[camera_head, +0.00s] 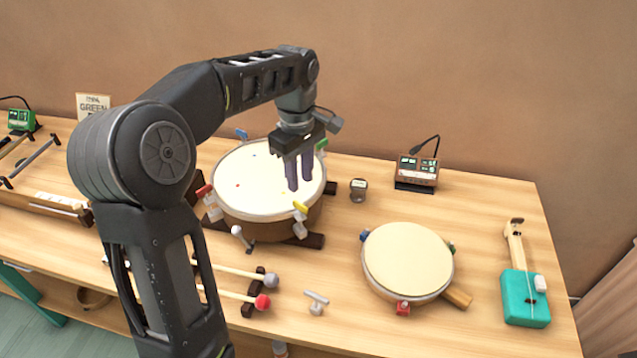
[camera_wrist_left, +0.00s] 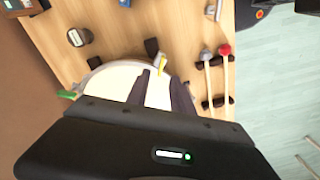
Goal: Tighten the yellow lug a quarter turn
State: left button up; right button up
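The yellow lug (camera_head: 300,206) sits on the near right rim of the large drum (camera_head: 250,205), above a pale grey bracket (camera_head: 300,229). It also shows in the left wrist view (camera_wrist_left: 161,69), beyond and between the finger ends. My left gripper (camera_head: 300,187) points down over the right part of the drumhead, with the lug just in front of its fingertips in the head view. Its two dark purple fingers (camera_wrist_left: 162,84) are apart, with nothing seen between them. I cannot tell the exact height of the fingertips above the head. My right gripper is not in view.
Red (camera_head: 204,190), blue (camera_head: 241,134) and green (camera_head: 321,145) lugs ring the same drum. Two mallets (camera_head: 262,301) and a grey T-shaped piece (camera_head: 317,300) lie in front. A smaller drum (camera_head: 408,258) and a teal instrument (camera_head: 525,298) stand to the right.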

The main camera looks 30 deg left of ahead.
aim_at(300, 204)
pick_arm(q)
jog(key=shift+s+a+r, duration=0.15)
jog(key=shift+s+r, duration=0.05)
jog(key=shift+r, duration=0.1)
jog(key=shift+w+f, duration=0.1)
jog(key=shift+f, duration=0.3)
notch_tip(300, 204, down, 7)
jog(key=shift+f+p, duration=0.1)
jog(key=shift+p, duration=0.3)
jog(key=shift+c, duration=0.6)
grip_shut()
